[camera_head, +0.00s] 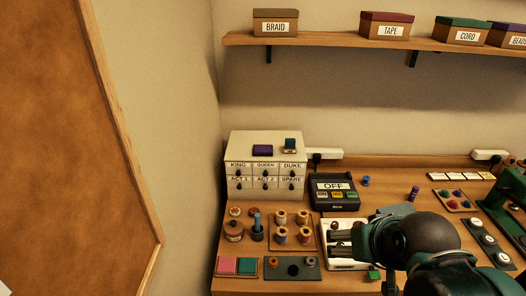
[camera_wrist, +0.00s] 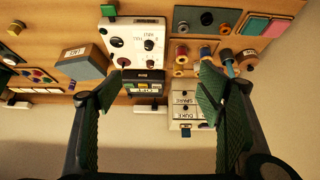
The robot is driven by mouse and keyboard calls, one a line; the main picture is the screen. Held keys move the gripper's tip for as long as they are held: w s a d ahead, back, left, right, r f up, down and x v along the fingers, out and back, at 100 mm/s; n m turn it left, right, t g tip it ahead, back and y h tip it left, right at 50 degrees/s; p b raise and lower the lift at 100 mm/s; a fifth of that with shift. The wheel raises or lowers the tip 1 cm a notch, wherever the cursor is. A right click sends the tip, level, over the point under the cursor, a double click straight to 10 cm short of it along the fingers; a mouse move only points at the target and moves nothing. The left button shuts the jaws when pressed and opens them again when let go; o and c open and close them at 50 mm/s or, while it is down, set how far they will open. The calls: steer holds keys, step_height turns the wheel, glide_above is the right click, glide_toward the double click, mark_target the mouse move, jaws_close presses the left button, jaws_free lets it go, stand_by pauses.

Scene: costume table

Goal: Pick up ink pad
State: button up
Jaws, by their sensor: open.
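A flat purple pad-like block (camera_head: 263,150) lies on top of the white drawer cabinet (camera_head: 235,183) in the head view; it may be the ink pad, but no label on it is legible. A smaller dark blue and green block (camera_head: 290,145) sits to its right on the same top, and shows small in the wrist view (camera_wrist: 187,131). My gripper (camera_wrist: 158,76) is open, its two green fingers wide apart with nothing between them. It is above the table, apart from both blocks. In the wrist view the right finger hides part of the cabinet.
A black box marked OFF (camera_head: 335,190) stands right of the cabinet. Spools on a tray (camera_head: 306,247), pink and green pads (camera_head: 237,266) and a white dial panel (camera_wrist: 137,20) crowd the table. A shelf with labelled boxes (camera_head: 385,27) hangs above. A wall bounds the left side.

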steer(key=w+a+r+g+p, duration=0.1)
steer(key=w+a+r+p, duration=0.2)
steer(key=w, duration=0.5)
steer(key=w+a+r+g+p, duration=0.1)
steer(key=w+a+r, duration=0.2)
steer(key=w+r, duration=0.35)
steer(key=w+a+r+g+p, duration=0.1)
steer(key=w+a+r, duration=0.2)
steer(key=w, duration=0.6)
steer(key=g+p, duration=0.2)
steer(key=p, duration=0.3)
glide_toward(263, 150)
steer(key=shift+w+d+r, duration=0.1)
steer(key=shift+w+d, duration=0.15)
steer(key=shift+w, duration=0.2)
steer(key=shift+w+a+f, duration=0.3)
steer(key=shift+w+f, duration=0.2)
steer(key=shift+f, duration=1.05)
steer(key=shift+f, duration=0.1)
